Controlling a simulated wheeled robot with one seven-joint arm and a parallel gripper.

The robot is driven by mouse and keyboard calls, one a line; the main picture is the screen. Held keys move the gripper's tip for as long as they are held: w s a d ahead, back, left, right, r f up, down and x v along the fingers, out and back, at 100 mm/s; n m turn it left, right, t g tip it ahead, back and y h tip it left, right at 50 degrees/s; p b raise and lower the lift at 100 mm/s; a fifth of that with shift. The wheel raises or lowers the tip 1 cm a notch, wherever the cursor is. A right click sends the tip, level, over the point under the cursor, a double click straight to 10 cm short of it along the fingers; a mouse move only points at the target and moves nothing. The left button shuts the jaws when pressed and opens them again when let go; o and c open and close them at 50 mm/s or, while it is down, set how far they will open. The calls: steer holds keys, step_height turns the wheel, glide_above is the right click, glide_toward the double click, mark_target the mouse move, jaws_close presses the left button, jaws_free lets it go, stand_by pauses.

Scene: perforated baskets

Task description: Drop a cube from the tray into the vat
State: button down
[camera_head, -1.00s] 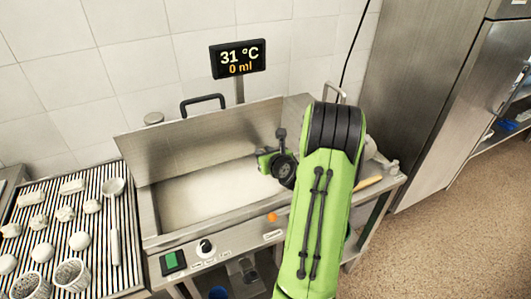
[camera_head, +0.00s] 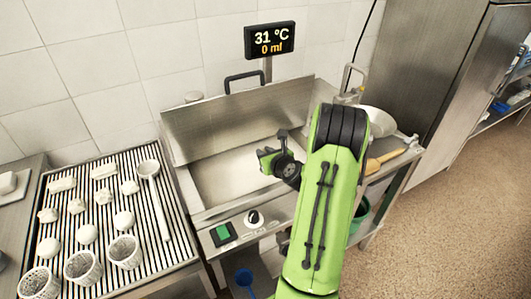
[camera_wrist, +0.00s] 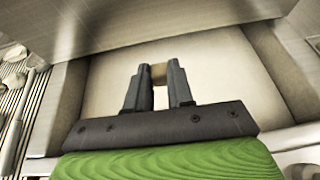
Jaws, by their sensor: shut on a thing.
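My gripper (camera_wrist: 159,85) is shut on a small tan cube (camera_wrist: 158,71), which shows between the fingertips in the wrist view. In the head view my gripper (camera_head: 268,160) is over the open vat (camera_head: 205,193), a steel basin with a pale bottom. The cube is hidden from the head view. From these views I cannot tell exactly how high the cube is above the vat's bottom. A steel tray lies partly at the left edge of the head view, with a pale block (camera_head: 8,182) on it.
A slatted drain rack (camera_head: 150,255) stands left of the vat, with white cheese pieces, perforated baskets (camera_head: 83,267) and a ladle (camera_head: 152,185). A display (camera_head: 269,41) reading 31 °C and 0 ml stands behind the vat. A white bowl (camera_head: 377,121) is at the right.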

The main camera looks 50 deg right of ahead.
steer(key=shift+d, duration=0.15)
steer(key=c, duration=0.9)
jaws_free()
steer(key=shift+s, duration=0.1)
steer(key=shift+b+v, duration=2.75)
steer(key=shift+v, duration=5.1)
